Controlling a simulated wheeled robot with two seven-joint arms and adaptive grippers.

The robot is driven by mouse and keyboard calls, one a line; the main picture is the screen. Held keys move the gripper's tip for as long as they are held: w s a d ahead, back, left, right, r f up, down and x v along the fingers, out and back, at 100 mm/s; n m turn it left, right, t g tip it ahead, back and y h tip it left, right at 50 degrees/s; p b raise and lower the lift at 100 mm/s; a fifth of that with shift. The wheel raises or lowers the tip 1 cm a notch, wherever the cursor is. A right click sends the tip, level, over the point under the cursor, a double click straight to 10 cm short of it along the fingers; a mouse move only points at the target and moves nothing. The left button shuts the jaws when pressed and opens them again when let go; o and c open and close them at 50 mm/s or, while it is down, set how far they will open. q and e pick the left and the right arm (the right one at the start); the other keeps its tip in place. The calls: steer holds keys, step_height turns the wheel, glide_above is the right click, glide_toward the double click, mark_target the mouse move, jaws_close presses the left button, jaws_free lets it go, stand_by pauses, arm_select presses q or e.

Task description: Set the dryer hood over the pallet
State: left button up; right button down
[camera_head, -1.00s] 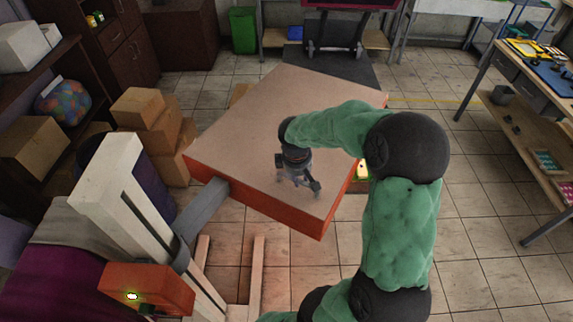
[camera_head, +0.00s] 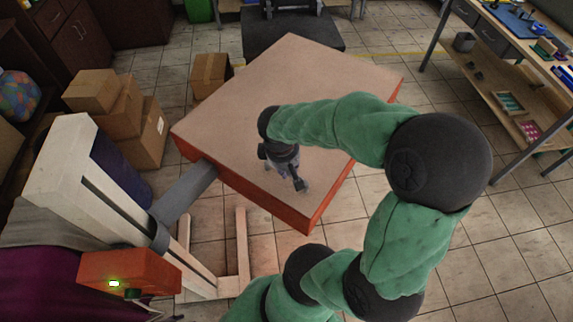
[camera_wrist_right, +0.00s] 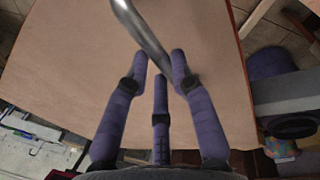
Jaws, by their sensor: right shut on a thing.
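The dryer hood (camera_head: 285,110) is a wide slab with a tan top and orange-red sides, carried by a grey arm from a white post (camera_head: 75,170). My right gripper (camera_head: 296,186) is over the hood's top near its front corner. In the right wrist view, the fingers of the right gripper (camera_wrist_right: 160,62) are shut on a bent metal handle (camera_wrist_right: 146,35) standing above the tan surface. In the head view the handle is hardly visible behind the gripper. No pallet can be made out; the hood hides what is below it. My left gripper is out of view.
Cardboard boxes (camera_head: 120,110) are stacked on the left, with a single box (camera_head: 210,76) behind the hood. A workbench (camera_head: 500,60) with trays stands at the right. An orange unit (camera_head: 130,275) with a lit lamp is on the post. Tiled floor is clear at the lower right.

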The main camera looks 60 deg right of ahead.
steer(key=shift+s+a+f, duration=0.1)
steer(key=shift+s+a, duration=0.05)
steer(key=shift+s, duration=0.1)
steer(key=c, duration=1.3)
jaws_free()
steer(key=shift+o, duration=1.2)
steer(key=shift+s, duration=0.1)
steer(key=shift+s+a, duration=0.1)
steer(key=shift+a, duration=0.05)
steer(key=shift+r, duration=0.2)
steer(key=shift+r, duration=0.25)
step_height(320, 180, up, 11)
steer(key=a, duration=0.2)
steer(key=shift+a, duration=0.15)
